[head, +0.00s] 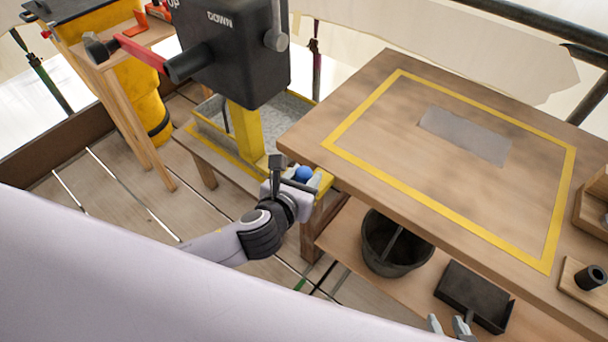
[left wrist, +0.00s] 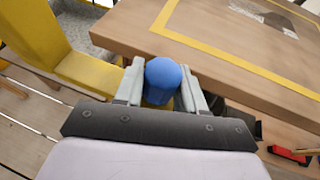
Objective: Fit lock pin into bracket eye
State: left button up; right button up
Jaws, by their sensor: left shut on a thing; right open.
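The lock pin shows only as a blue rounded head (head: 303,174); its shaft is hidden. My left gripper (head: 298,181) is shut on it beside the table's near left corner. In the left wrist view the blue head (left wrist: 164,80) sits between the two grey fingers. A yellow bracket part (head: 323,183) shows just beyond the fingers, beside the table edge; yellow also shows just under the head in the left wrist view. The eye is hidden, so I cannot tell whether the pin is in it. My right gripper (head: 449,326) is open at the bottom edge, partly cut off.
A black box marked DOWN (head: 235,55) stands on a yellow post (head: 246,132) left of the gripper. The wooden table (head: 400,85) is close on the right. A black bucket (head: 385,258) and dark tray (head: 474,293) sit on the lower shelf.

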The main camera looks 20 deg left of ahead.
pick_arm(q)
jog(key=shift+f, duration=0.25)
jog(key=o, duration=1.3)
jog(key=shift+c, duration=0.2)
jog(key=v, duration=0.7)
jog(key=shift+s, duration=0.1)
